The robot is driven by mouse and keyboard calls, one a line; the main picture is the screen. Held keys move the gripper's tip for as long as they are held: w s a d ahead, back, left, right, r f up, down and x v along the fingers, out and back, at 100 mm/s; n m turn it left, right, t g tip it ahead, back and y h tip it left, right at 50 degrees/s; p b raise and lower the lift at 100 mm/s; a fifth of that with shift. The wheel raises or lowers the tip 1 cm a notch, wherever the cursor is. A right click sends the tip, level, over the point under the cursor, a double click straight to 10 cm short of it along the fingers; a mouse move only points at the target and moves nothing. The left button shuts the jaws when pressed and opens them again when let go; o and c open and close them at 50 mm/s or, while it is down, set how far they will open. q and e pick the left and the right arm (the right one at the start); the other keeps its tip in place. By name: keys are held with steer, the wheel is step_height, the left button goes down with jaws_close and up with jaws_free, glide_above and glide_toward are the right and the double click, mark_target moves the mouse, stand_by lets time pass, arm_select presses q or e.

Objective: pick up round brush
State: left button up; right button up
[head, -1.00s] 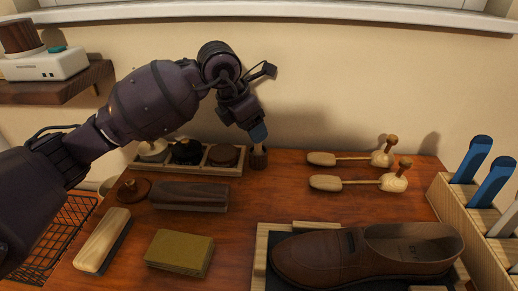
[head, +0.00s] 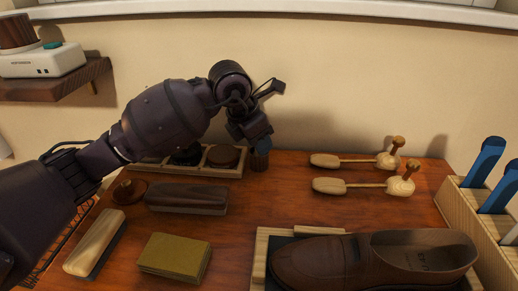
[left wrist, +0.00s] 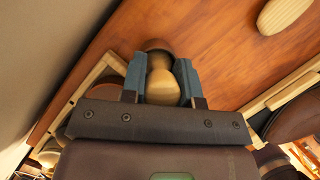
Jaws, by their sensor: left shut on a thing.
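The round brush (left wrist: 161,84) has a pale wooden handle and a brown round end, and it sits between the blue fingers of my left gripper (left wrist: 160,80) in the left wrist view. In the head view my left gripper (head: 261,145) points down at the back of the wooden table, shut on the brush. Only the brush's brown lower part (head: 259,161) shows there, at or close to the tabletop. The fingers hide its upper part. My right gripper is not in view.
A wooden tray (head: 214,175) with round pots stands just left of the brush. A dark block brush (head: 187,198), a pale-handled brush (head: 96,243) and a green-brown block (head: 174,258) lie in front. Shoe trees (head: 365,186) and a brown shoe (head: 375,262) lie to the right.

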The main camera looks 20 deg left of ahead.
arm_select(q)
step_height(320, 180, up, 8)
steer(key=shift+f+p, duration=0.15)
steer(key=shift+p, duration=0.8)
steer(key=s+a+p, duration=0.2)
steer(key=s+a, duration=0.9)
steer(key=s, duration=0.3)
steer(key=shift+f, duration=0.35)
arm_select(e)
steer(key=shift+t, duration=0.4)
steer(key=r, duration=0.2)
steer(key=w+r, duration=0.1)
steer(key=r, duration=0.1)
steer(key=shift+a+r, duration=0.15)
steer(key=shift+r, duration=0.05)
arm_select(q)
steer(key=shift+s, duration=0.1)
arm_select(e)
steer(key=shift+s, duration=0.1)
